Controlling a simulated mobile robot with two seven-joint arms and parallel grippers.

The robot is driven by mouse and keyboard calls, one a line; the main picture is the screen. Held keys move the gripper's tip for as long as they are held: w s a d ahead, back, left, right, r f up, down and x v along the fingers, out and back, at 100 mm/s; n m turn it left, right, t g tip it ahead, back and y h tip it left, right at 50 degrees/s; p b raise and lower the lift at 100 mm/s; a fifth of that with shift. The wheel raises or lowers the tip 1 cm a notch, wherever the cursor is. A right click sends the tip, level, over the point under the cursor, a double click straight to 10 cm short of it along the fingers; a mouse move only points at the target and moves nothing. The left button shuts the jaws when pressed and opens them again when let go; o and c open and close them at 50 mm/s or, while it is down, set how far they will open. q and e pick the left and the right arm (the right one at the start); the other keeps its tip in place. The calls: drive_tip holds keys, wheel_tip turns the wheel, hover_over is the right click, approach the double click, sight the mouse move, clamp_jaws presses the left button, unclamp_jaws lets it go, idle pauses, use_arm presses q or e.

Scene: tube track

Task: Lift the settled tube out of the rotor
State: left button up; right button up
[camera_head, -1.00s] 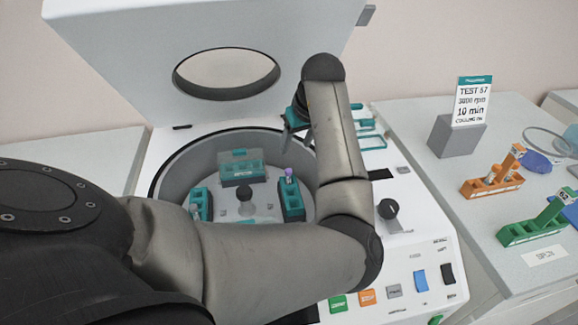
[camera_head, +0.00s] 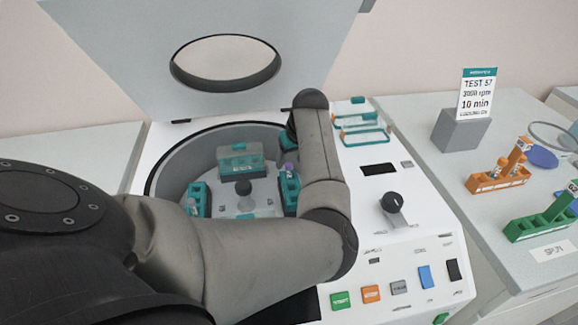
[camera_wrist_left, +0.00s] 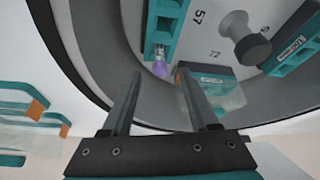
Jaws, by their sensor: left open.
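The tube with a purple cap (camera_head: 289,168) stands in the teal bucket (camera_head: 290,193) on the right side of the rotor (camera_head: 243,188). In the left wrist view, its purple cap (camera_wrist_left: 160,68) shows between the lines of my left gripper's fingers, at the end of the teal bucket (camera_wrist_left: 166,32). My left gripper (camera_wrist_left: 160,90) is open and empty, its fingertips close to the cap. I cannot tell whether they touch it. In the head view my forearm hides most of the gripper. My right gripper is not in view.
The bowl wall (camera_head: 170,170) surrounds the rotor, with other teal buckets at the left (camera_head: 197,198) and back (camera_head: 240,160). The raised lid (camera_head: 130,60) stands behind. A knob (camera_head: 395,200) and buttons lie to the right. Orange (camera_head: 497,180) and green racks (camera_head: 540,222) stand on the right table.

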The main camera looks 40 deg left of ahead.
sight(289, 165)
use_arm(q)
drive_tip(key=b+x, duration=0.1)
drive_tip(key=x, duration=0.2)
drive_tip(key=shift+f, duration=0.4)
clamp_jaws()
